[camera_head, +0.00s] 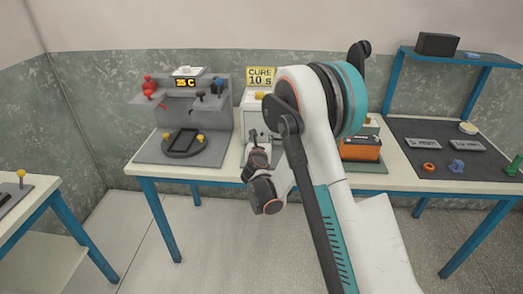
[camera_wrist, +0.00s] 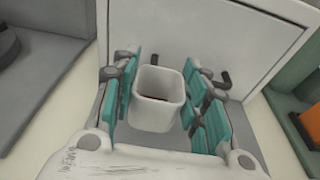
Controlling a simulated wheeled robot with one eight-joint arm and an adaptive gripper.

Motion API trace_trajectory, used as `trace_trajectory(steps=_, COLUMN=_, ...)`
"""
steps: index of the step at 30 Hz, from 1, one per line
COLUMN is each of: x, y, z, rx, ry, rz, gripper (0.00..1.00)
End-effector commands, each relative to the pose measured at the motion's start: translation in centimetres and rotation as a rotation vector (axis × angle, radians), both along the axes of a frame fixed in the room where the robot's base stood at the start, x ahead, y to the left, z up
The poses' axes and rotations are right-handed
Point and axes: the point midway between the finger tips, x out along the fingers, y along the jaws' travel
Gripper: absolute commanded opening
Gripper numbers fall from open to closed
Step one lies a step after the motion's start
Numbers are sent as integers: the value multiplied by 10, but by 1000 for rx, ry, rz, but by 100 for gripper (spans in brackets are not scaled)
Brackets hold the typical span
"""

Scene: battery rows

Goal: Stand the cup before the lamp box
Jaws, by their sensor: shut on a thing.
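A white, squarish cup (camera_wrist: 158,112) stands upright between the teal pads of my gripper (camera_wrist: 163,92) in the wrist view. The gripper is shut on it. Something dark shows inside the cup, too small to name. The lamp box (camera_wrist: 185,30) is pale, with a flat front panel directly beyond the cup. In the head view the lamp box (camera_head: 248,121) stands on the table below a yellow "CURE 10 s" sign (camera_head: 261,77), partly hidden by my arm. My gripper (camera_head: 258,160) is in front of it there; I cannot make out the cup in that view.
A grey station (camera_head: 180,148) with a display and red dispenser stands left of the lamp box. An orange box (camera_head: 361,149) on a green base is to the right. Further right lies a dark mat (camera_head: 430,128) with small parts. The table's front edge runs below my gripper.

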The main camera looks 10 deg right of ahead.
Motion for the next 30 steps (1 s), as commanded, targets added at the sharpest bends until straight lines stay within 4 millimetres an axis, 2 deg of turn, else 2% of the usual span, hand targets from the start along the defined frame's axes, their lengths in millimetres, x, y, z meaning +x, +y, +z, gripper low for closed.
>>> trace_trajectory(steps=3, x=1, y=0, z=-22, rx=0, ry=0, rz=0, gripper=22)
trace_trajectory(steps=6, x=0, y=0, z=-34, rx=0, ry=0, rz=0, gripper=22)
trace_trajectory(steps=18, x=0, y=0, z=-37, rx=0, ry=0, rz=0, gripper=22)
trace_trajectory(steps=19, x=0, y=0, z=-36, rx=0, ry=0, rz=0, gripper=48)
trace_trajectory(steps=21, x=0, y=0, z=-36, rx=0, ry=0, rz=0, gripper=61)
trace_trajectory(steps=30, x=0, y=0, z=-36, rx=0, ry=0, rz=0, gripper=61)
